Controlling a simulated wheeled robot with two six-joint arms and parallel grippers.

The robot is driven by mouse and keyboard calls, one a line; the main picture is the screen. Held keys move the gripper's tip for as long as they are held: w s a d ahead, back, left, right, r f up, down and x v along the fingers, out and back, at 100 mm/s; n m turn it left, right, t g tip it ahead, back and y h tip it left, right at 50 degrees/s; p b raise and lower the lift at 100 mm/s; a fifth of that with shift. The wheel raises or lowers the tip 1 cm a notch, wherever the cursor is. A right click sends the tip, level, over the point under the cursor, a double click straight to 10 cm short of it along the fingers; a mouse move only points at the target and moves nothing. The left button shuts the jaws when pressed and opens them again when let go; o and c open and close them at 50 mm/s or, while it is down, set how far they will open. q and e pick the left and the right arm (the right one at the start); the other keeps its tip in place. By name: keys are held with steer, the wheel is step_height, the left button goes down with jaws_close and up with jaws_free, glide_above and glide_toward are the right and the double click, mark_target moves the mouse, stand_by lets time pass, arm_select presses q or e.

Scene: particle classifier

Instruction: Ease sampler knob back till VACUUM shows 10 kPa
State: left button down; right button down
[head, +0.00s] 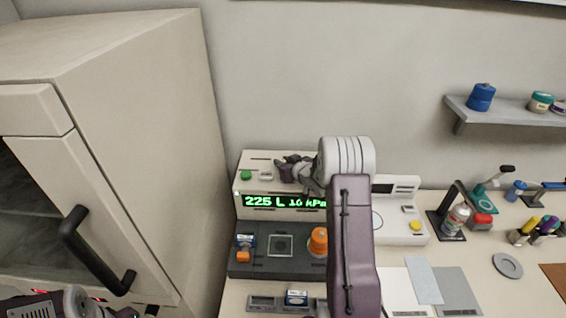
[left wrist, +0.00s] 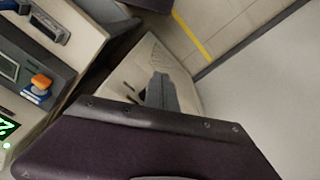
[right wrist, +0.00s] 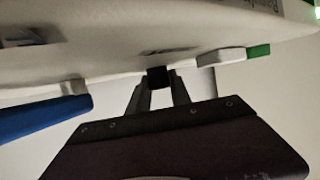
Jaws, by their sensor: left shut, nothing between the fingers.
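The sampler (head: 251,158) is a cream box at the back of the bench. Its green display (head: 285,203) reads 225 L and what looks like 10 kPa, with its right end against my right arm. My right gripper (head: 290,170) is at the sampler's top. In the right wrist view, its fingertips sit on either side of a small black knob (right wrist: 158,77) and appear closed on it. The knob is hidden in the head view. My left gripper is low at the left, mostly cut off in the head view; in the left wrist view its fingers (left wrist: 160,88) are together and empty.
A green button (head: 245,175) and a white switch (head: 266,176) are left of my right gripper. A cabinet (head: 150,120) with a black handle (head: 95,250) stands left.

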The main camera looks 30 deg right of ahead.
steer(key=shift+f+m+h+b, duration=0.2)
steer(key=shift+m+h+b, duration=0.25)
steer(key=shift+b, duration=0.65)
steer(key=shift+r+h, duration=0.2)
steer(key=shift+h, duration=0.15)
steer(key=shift+m, duration=0.25)
steer(key=c, duration=1.2)
jaws_free()
steer(key=shift+o, duration=0.2)
steer(key=shift+s, duration=0.1)
steer(key=b+v, duration=0.1)
steer(key=v, duration=0.8)
steer(key=shift+r, duration=0.1)
